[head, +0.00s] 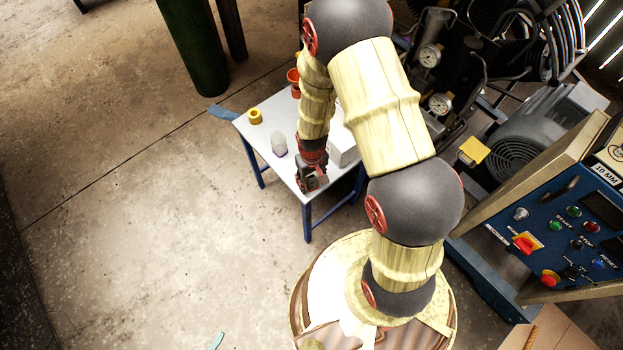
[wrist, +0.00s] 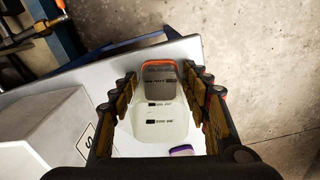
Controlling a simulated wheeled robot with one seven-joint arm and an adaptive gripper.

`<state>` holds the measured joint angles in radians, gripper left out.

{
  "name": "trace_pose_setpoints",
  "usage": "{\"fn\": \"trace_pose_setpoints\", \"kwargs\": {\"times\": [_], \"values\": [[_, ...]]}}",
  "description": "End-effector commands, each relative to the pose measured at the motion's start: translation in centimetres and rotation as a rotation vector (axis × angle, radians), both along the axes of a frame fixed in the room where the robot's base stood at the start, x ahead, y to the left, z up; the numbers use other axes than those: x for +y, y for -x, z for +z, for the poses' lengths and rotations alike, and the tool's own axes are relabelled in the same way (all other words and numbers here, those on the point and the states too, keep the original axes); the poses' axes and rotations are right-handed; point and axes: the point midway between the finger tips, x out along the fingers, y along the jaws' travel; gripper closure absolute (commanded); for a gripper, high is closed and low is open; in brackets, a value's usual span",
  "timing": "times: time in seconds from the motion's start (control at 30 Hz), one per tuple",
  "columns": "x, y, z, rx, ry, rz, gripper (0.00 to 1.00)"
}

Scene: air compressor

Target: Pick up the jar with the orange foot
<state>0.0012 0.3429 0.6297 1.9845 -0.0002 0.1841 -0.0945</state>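The jar with the orange foot (wrist: 160,112) shows in the wrist view as a pale, translucent body with dark marks and an orange edge at its far end. It lies in view between the two fingers of my gripper (wrist: 164,82), which are spread apart on either side of it. I cannot tell whether either finger touches it. In the head view my gripper (head: 312,180) is low over the near end of the small table (head: 272,112). I cannot make out the orange-footed jar there; the gripper likely covers it.
A clear jar with a purple part (head: 279,145) stands left of my gripper; its purple part (wrist: 181,151) shows in the wrist view. A yellow ring-like object (head: 255,117), an orange container (head: 294,77) and a white box (head: 341,145) are also on the table. The compressor (head: 515,140) stands right.

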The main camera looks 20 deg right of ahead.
Motion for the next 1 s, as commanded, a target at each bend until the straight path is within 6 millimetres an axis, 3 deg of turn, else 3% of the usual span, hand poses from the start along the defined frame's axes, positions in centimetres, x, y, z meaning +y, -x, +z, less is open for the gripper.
{"fn": "trace_pose_setpoints", "kwargs": {"times": [0.7,1.0], "values": [[0.0,0.01,0.01,0.0,0.0,0.0,0.96],[0.0,-0.02,0.6,-0.001,0.0,0.0,0.96]]}}
